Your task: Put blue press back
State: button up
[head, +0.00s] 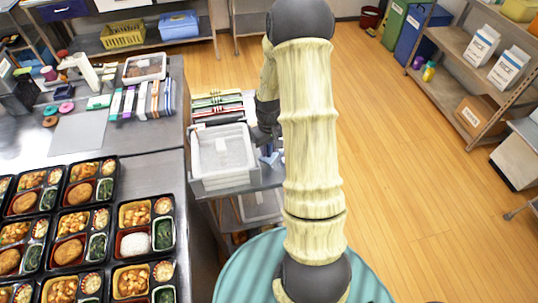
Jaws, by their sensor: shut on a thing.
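My gripper (267,137) is beside the clear white bin on the low cart, partly hidden behind my own cream-coloured arm. It is shut on the blue press (269,158), of which only a small blue part shows just below the fingers. The press is close to the cart top, right of the bin. I cannot tell whether it touches the cart.
The clear white bin (222,176) stands on the cart, with several coloured racks (218,103) behind it. The steel counter (152,178) at left holds several filled bento trays (68,222). Shelves (462,62) stand at the right; the wooden floor between is clear.

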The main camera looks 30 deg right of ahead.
aim_at(269, 156)
jog(key=shift+f+p, duration=0.35)
jog(key=shift+f, duration=1.75)
jog(key=shift+f, duration=0.2)
jog(key=o, duration=1)
jog(key=shift+r, duration=0.1)
notch_tip(269, 156, up, 12)
jog(key=shift+r+b, duration=0.15)
jog(key=shift+b, duration=0.85)
